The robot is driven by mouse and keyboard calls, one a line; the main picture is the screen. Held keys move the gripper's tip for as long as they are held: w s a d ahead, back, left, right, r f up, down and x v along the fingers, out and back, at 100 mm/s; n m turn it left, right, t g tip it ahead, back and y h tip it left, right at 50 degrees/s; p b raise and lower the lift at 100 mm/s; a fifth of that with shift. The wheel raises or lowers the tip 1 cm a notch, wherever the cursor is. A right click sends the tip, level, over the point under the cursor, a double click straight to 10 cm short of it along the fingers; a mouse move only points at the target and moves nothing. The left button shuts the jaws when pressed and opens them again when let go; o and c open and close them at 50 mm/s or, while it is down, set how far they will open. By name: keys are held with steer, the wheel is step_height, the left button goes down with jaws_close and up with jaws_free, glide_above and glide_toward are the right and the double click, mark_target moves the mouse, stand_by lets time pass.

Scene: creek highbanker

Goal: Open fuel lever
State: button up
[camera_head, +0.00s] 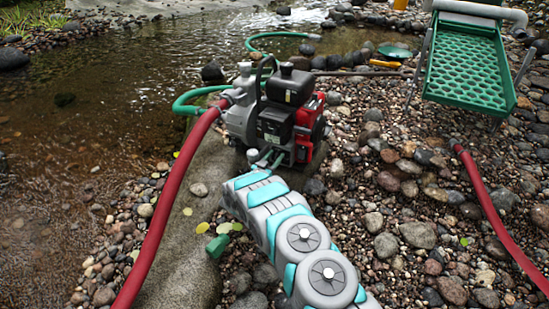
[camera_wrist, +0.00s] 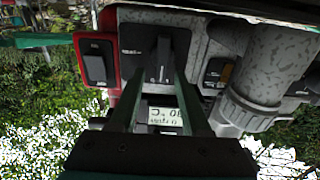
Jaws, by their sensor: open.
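The motor pump (camera_head: 275,115) has a red and black engine and a grey pump body, and stands at the water's edge. My gripper (camera_head: 262,160) reaches its near side in the head view. In the wrist view, the pump's grey panel (camera_wrist: 205,45) fills the top. A black lever (camera_wrist: 163,58) stands upright in a dark recess there. My gripper (camera_wrist: 160,78) is open, with one finger on each side of this lever; I cannot tell whether they touch it. The lever's label is too small to read, so I cannot be sure it is the fuel lever.
A black switch (camera_wrist: 96,66) on a red plate sits left of the lever in the wrist view. A thick grey pipe (camera_wrist: 268,75) is close on the right. In the head view, a red hose (camera_head: 165,205) runs left of my arm. A green sluice (camera_head: 467,65) stands at the back right.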

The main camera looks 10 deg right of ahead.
jaws_close()
stand_by(0.3)
stand_by(0.3)
